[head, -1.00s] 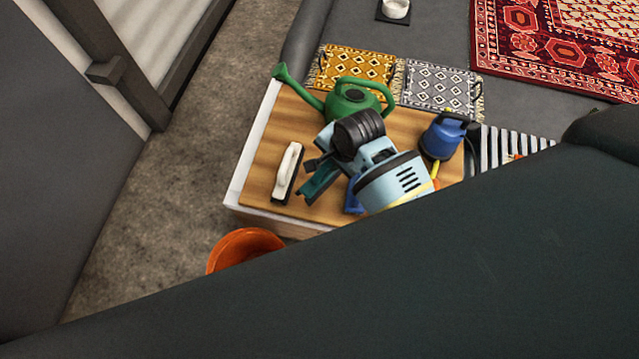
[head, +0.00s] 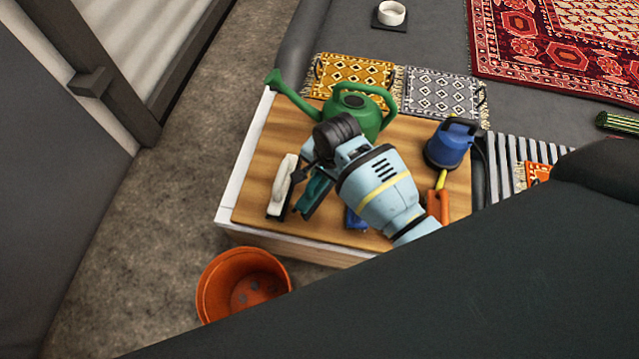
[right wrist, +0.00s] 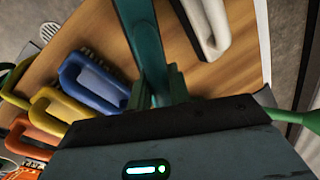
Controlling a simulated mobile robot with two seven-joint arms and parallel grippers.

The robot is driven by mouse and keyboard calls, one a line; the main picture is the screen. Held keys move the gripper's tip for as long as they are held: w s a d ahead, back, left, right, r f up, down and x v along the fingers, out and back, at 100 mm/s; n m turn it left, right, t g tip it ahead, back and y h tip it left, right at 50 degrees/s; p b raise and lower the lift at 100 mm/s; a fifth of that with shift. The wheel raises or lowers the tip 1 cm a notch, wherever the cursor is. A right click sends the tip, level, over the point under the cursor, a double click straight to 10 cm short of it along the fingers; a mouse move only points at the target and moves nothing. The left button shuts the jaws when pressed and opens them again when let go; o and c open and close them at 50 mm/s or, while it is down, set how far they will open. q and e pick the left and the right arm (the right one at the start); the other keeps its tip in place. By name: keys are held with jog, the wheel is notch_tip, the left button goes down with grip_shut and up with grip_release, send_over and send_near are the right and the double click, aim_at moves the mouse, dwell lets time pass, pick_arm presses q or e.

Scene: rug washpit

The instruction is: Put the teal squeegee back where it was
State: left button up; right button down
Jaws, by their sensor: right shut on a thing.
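The teal squeegee (head: 314,194) is in my right gripper, low over the wooden tabletop, close beside the white-handled brush on its right side. I cannot tell whether it touches the wood. My right gripper (head: 312,170) is shut on it; its wrist hides part of the fingers in the head view. In the right wrist view the squeegee (right wrist: 145,45) runs up from between the fingers (right wrist: 160,92). My left gripper is not in view.
The white-handled brush (head: 282,187) lies left of the squeegee on the wooden top (head: 268,150). A green watering can (head: 352,108) stands behind, a blue sprayer (head: 450,145) to the right. Blue (right wrist: 95,85), yellow (right wrist: 60,108) and orange (right wrist: 35,135) handles lie nearby. An orange bucket (head: 243,284) stands on the floor.

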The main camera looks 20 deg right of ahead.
jog(key=shift+f, duration=0.15)
jog(key=shift+f, duration=0.3)
notch_tip(320, 180, down, 4)
jog(key=shift+f+b, duration=0.25)
jog(key=shift+b, duration=0.9)
jog(key=shift+r, duration=0.1)
jog(key=c, duration=1.3)
grip_release()
